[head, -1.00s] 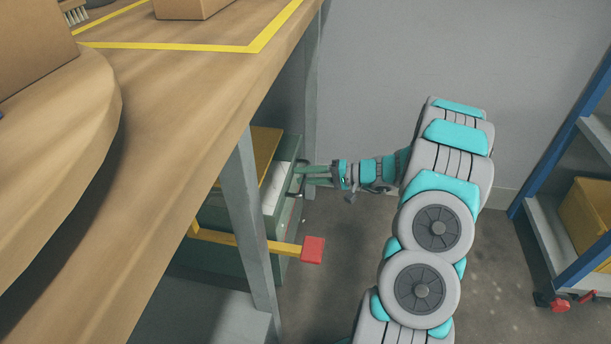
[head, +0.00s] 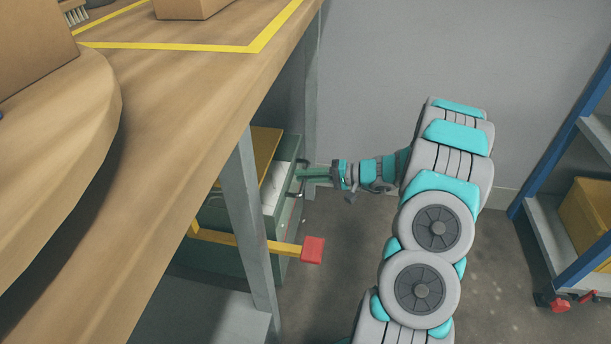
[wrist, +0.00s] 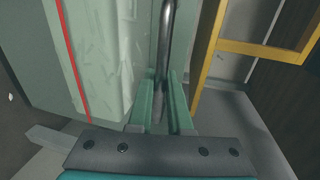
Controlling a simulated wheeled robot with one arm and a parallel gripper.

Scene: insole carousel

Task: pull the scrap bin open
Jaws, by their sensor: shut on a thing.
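The scrap bin (head: 288,217) is a green box under the workbench, in the middle of the head view. A metal bar handle (head: 301,178) stands on its right face. The handle also shows in the wrist view (wrist: 165,50), running between my green fingers. My gripper (head: 304,174) reaches in from the right and is shut on the handle. In the wrist view my gripper (wrist: 160,100) has a finger on each side of the bar. The bin's pale green face (wrist: 110,60) lies left of the bar. A bench leg hides part of the bin.
A yellow bar with a red end block (head: 312,250) sticks out in front of the bin, below my gripper. A grey bench leg (head: 248,210) stands close by. A blue-framed shelf (head: 562,170) stands at right. Floor between is clear.

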